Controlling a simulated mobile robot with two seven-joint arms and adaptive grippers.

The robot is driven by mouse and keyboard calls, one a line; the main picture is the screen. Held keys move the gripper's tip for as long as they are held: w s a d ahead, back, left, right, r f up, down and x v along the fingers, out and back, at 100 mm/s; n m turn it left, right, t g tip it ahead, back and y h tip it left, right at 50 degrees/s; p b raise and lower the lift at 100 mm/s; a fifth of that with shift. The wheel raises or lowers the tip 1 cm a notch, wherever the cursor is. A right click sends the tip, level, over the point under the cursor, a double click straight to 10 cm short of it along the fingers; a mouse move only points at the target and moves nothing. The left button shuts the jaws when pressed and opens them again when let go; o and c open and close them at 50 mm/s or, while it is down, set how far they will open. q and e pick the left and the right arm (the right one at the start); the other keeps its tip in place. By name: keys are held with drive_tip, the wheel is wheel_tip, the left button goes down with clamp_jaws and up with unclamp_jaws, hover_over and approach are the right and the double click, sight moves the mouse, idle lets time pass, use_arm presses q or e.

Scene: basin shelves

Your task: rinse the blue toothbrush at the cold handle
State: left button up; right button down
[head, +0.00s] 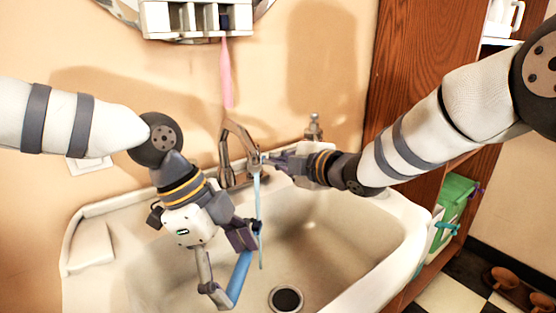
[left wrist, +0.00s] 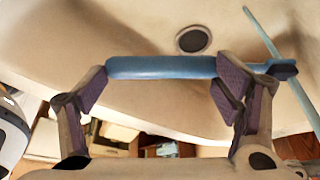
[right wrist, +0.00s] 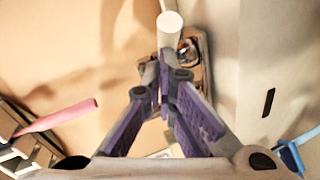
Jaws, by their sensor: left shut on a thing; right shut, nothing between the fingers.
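The blue toothbrush (head: 239,276) is held low over the basin by my left gripper (head: 232,262). It also lies across the fingers in the left wrist view (left wrist: 160,67). Its head end (left wrist: 285,70) overlaps the thin pale-blue water stream (left wrist: 272,35), which runs down from the metal faucet (head: 237,140) in the head view (head: 257,200). My right gripper (head: 272,159) is shut and empty beside the faucet, on its right. A pale round-ended handle (right wrist: 170,28) shows just beyond its fingertips (right wrist: 163,85); I cannot tell if they touch. No cold marking is visible.
The white basin (head: 350,235) has a dark drain (head: 286,298). A pink toothbrush (head: 226,75) hangs from the wall holder (head: 180,20) above the faucet. A soap-pump-like bottle (head: 314,127) stands behind my right gripper. A wooden cabinet (head: 400,50) is at right.

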drive_tip(key=shift+w+d+f, duration=0.15)
drive_tip(key=shift+w+d, duration=0.15)
drive_tip(key=shift+w, duration=0.35)
drive_tip(key=v, duration=1.3)
drive_tip(key=shift+a+r, duration=0.15)
drive_tip(key=shift+r, duration=0.25)
drive_tip(key=shift+s, duration=0.1)
